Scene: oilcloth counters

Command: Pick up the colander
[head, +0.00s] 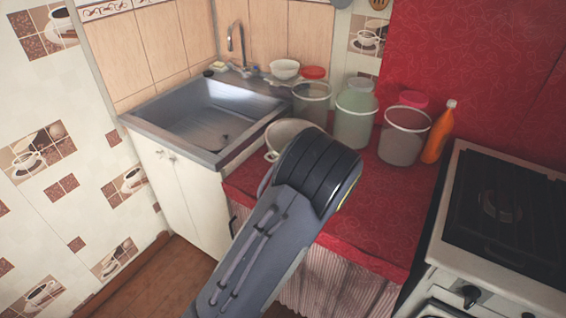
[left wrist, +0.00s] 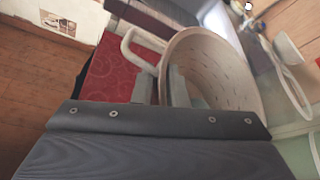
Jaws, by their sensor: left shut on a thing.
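The colander (head: 287,131) is pale, with small holes and a loop handle, and is at the left end of the red counter near the sink. My left arm hides much of it in the head view. In the left wrist view the colander (left wrist: 222,72) is large and close, with its handle to the left. My left gripper (left wrist: 173,86) is shut on the colander at its near side, beside the handle. Its fingertips are hidden in the head view. I cannot tell whether the colander is touching the counter. My right gripper is in neither view.
Several large jars stand behind and right of the colander, including a greenish one (head: 355,118) and a red-lidded one (head: 403,137). An orange bottle (head: 438,133) stands by the stove (head: 510,210). The sink (head: 205,115) is left; a white bowl (head: 285,69) sits behind. The front counter is clear.

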